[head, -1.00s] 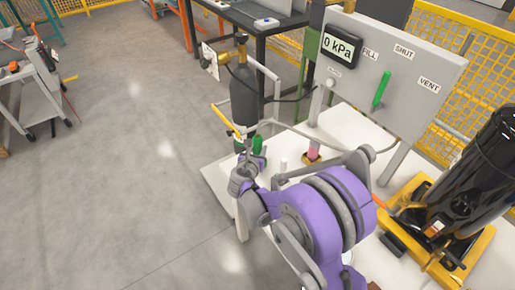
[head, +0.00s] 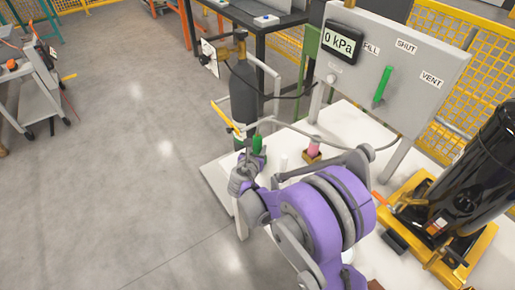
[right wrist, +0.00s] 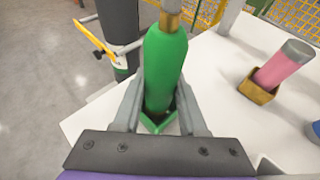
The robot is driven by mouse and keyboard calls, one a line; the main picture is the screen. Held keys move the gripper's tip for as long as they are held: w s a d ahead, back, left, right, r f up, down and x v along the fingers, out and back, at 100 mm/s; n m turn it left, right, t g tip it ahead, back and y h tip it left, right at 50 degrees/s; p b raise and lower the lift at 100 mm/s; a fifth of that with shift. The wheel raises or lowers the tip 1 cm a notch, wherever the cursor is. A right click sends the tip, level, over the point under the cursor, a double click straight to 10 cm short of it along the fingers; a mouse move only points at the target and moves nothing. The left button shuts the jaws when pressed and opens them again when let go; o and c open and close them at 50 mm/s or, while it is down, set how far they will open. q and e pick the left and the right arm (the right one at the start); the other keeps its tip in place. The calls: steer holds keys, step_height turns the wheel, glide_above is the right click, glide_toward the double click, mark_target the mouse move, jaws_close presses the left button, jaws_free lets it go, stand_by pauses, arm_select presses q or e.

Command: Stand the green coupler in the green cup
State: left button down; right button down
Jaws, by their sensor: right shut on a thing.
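The green coupler (right wrist: 166,68) stands nearly upright in the right wrist view, with a brass fitting on its top. My right gripper (right wrist: 159,95) is shut on it, one finger on each side. The green cup (right wrist: 158,125) shows around and below the coupler's lower end. The coupler's foot overlaps the cup's opening; I cannot tell whether it rests on the cup's floor. In the head view the coupler (head: 257,143) shows small above my right gripper (head: 252,162), and the cup is hidden there. My left gripper is not in view.
A pink coupler (right wrist: 283,64) stands in a tan cup (right wrist: 258,90) to the right on the white table (head: 360,124). A dark cylinder (head: 243,95) with a yellow handle is close behind. The grey gauge panel (head: 395,75) and black compressor (head: 475,175) stand right.

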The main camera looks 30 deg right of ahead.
steer(key=shift+f, duration=0.2)
steer(key=shift+c, duration=1.9)
jaws_free()
steer(key=v, duration=1.1)
steer(key=shift+p, duration=0.3)
